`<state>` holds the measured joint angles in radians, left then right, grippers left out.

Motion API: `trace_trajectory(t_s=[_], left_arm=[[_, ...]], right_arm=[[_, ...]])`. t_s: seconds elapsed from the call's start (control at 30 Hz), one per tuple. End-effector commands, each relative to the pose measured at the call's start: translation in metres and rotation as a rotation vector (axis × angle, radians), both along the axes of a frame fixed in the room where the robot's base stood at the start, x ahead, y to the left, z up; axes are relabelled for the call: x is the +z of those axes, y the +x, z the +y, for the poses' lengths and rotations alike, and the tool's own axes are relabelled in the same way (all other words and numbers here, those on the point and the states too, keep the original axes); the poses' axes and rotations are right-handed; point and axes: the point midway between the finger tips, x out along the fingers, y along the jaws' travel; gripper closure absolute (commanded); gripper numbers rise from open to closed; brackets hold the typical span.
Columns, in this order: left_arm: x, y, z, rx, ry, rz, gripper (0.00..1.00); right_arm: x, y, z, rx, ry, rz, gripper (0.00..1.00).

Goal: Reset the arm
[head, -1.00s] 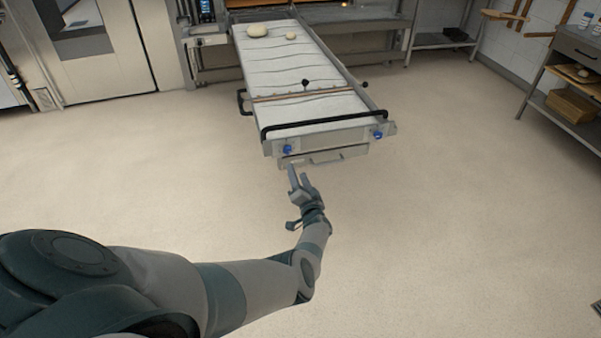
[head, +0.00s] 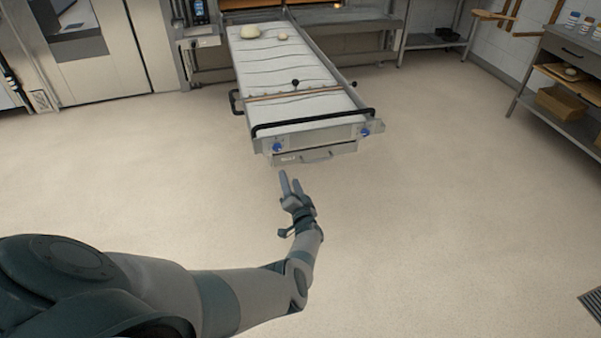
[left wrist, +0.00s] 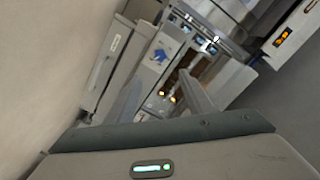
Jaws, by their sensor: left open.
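My left gripper (head: 291,184) is open and empty in the head view, with its two fingers pointing away from me. It is above bare floor, just below the near end of the loader in the picture, and looks apart from it. My left arm reaches in from the lower left with the elbow bent. In the left wrist view the gripper's two fingers (left wrist: 165,98) stand apart with nothing between them. My right gripper is not in view.
A loader (head: 290,75) with a white cloth belt, black handle and two dough pieces (head: 249,32) stands ahead at the oven. A steel table (head: 575,45) with shelves stands at the right. The pale floor (head: 430,220) is clear around my arm.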

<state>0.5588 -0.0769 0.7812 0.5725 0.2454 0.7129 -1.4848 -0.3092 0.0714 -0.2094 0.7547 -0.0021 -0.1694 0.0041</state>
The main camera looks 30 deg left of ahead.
Motion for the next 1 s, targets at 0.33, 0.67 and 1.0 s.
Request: trace_trajectory(t_s=[0.33, 0.67, 1.0], left_arm=[[-0.006, -0.002, -0.002, -0.016, -0.006, 0.003, 0.52], [-0.101, -0.047, -0.047, -0.252, -0.155, 0.076, 0.52], [-0.247, -0.175, -0.133, -0.470, -0.490, 0.304, 0.52]], right_arm=[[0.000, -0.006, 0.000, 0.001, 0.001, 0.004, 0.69], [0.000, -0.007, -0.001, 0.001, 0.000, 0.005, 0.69], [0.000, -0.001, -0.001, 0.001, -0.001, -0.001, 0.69]])
